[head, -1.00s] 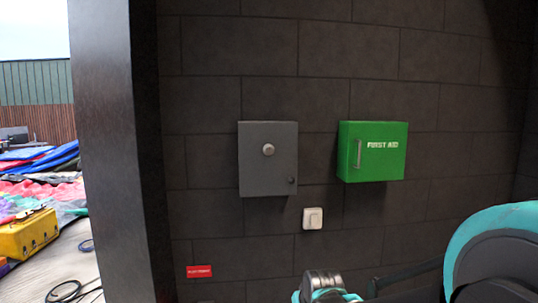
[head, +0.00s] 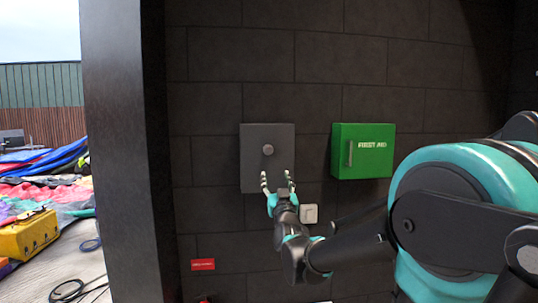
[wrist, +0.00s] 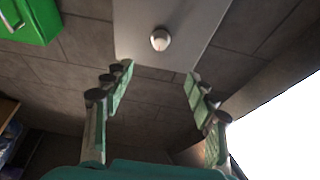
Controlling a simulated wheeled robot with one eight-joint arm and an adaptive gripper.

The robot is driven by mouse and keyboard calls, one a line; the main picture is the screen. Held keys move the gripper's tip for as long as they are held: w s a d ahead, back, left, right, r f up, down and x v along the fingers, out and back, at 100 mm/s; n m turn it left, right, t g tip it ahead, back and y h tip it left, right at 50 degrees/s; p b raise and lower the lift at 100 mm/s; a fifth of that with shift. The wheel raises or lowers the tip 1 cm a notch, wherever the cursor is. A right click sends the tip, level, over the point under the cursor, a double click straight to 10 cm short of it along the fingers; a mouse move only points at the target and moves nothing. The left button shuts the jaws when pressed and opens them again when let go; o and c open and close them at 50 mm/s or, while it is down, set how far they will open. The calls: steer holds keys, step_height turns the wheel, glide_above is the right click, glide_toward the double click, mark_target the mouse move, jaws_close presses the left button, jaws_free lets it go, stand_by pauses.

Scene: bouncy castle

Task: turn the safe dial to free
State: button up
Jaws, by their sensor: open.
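The safe (head: 252,172) is a grey box on the dark block wall, with a round silver dial (head: 268,150) near its middle. In the wrist view the dial (wrist: 160,39) shows on the grey safe face (wrist: 195,22), beyond and between the fingers. My gripper (head: 277,179) is open and empty, just below the dial, with its fingers pointing up toward it. The fingers (wrist: 158,75) appear on both sides in the wrist view and look apart from the dial. No marking for free is legible. The lower right of the safe is partly hidden by my gripper.
A green first aid box (head: 376,166) hangs right of the safe; its corner (wrist: 28,18) shows in the wrist view. A white switch (head: 309,213) sits below, close to my arm. A red sign (head: 203,264) is lower left. A dark post (head: 124,150) stands at left.

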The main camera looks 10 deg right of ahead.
mark_target(269, 151)
steer(key=x, duration=1.6)
steer(key=shift+w, duration=0.3)
steer(key=shift+c, duration=0.2)
steer(key=c, duration=1.1)
